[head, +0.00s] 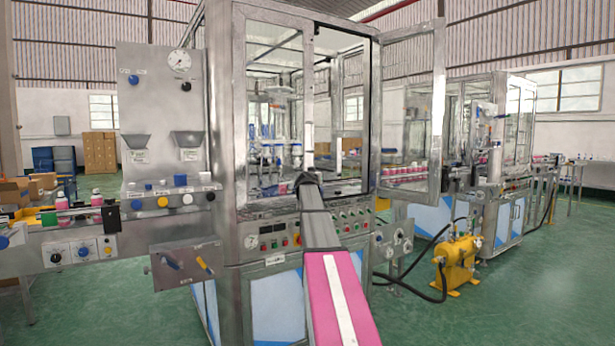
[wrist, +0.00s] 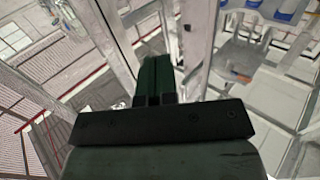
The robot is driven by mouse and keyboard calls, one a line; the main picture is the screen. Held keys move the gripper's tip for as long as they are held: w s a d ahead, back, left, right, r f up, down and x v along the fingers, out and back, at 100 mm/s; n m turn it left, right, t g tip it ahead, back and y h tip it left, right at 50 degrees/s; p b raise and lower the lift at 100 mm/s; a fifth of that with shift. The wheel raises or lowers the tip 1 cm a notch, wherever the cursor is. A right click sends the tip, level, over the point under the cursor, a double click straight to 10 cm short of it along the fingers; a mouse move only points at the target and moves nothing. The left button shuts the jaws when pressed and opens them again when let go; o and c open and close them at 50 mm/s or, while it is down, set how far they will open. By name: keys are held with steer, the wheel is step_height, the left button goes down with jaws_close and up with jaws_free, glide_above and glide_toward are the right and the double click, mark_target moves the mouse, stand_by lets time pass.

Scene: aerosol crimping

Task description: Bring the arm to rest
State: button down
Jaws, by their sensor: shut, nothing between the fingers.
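My arm reaches forward from the bottom middle of the head view, with its pink and white link nearest and a grey link beyond. Its dark far end is in front of the glazed machine cabinet (head: 222,120), by the open doorway; the fingers cannot be made out there. In the wrist view my gripper (wrist: 154,64) shows dark fingers shut together with nothing between them. Metal frame posts and glass surround it in that view, and I cannot tell how close they are.
The cabinet's glass door (head: 437,100) stands open to the right. A control panel (head: 330,228) with buttons lies below the doorway. A conveyor with pink cans is at left. A yellow pump (head: 458,262) with black hoses stands on the green floor (head: 540,300) at right.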

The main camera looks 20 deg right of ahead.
steer(key=s, duration=0.4)
steer(key=s+a+f+n+g+y, duration=0.15)
steer(key=s+a+f, duration=0.3)
steer(key=f, duration=0.65)
steer(key=s+a+f+g+y, duration=0.1)
steer(key=s+a+f+g, duration=0.4)
steer(key=f, duration=0.6)
steer(key=s+a+f+n+y, duration=0.15)
steer(key=s+a+f, duration=0.35)
steer(key=f, duration=0.7)
steer(key=s+a+f+n+g+y, duration=0.2)
steer(key=s+a+f+g+y, duration=0.1)
steer(key=s+a+f, duration=0.7)
steer(key=s+a+f+n+g+y, duration=0.1)
steer(key=s+a+f+g+y, duration=0.2)
steer(key=s+a+f, duration=0.6)
steer(key=s+f+g, duration=0.2)
steer(key=s, duration=0.6)
steer(key=shift+a+f+n, duration=0.15)
steer(key=shift+a+n, duration=0.2)
steer(key=shift+n, duration=0.05)
steer(key=shift+w+g, duration=0.15)
steer(key=shift+g, duration=0.1)
